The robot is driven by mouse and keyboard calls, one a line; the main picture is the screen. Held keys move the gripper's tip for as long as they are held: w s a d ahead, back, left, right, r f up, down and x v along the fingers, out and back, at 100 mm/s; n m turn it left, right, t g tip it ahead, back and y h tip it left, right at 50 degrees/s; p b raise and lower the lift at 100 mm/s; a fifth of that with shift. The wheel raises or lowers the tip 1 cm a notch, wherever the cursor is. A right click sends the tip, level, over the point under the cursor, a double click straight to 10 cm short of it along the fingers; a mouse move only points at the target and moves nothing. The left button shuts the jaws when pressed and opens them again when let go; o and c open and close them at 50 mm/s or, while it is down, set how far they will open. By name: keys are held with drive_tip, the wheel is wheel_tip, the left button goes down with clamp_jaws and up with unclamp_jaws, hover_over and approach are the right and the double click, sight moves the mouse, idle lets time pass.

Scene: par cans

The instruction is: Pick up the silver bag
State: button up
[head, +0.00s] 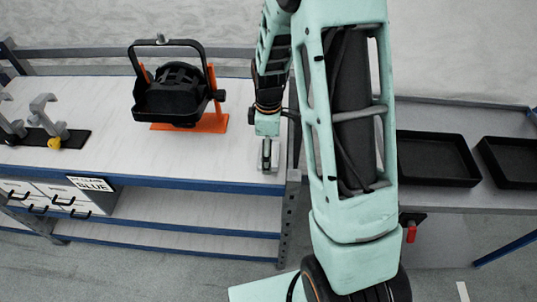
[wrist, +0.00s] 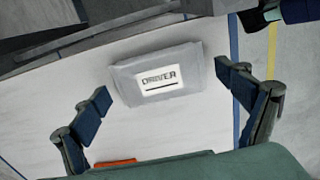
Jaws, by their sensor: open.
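The silver bag (wrist: 196,67) lies flat on the white tabletop in the wrist view. It is a pale grey pouch with a white label reading DRIVER. It sits slightly tilted, between and beyond my gripper's fingertips (wrist: 171,95). My gripper is open, its dark blue fingers wide apart on either side, with nothing between them that I can see held. In the head view my gripper (head: 267,152) points down over the right end of the workbench (head: 235,150). I cannot clearly make out the bag there.
A black par can (head: 172,105) on an orange stand (head: 213,122) is left of my gripper. Clamps (head: 42,110) lie further left. Black trays (head: 437,158) are on the right-hand table. Bare tabletop surrounds the bag.

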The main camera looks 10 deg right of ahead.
drive_tip(key=c, duration=1.3)
drive_tip(key=shift+o, duration=0.2)
drive_tip(key=shift+w+r, duration=0.1)
drive_tip(key=shift+r, duration=0.1)
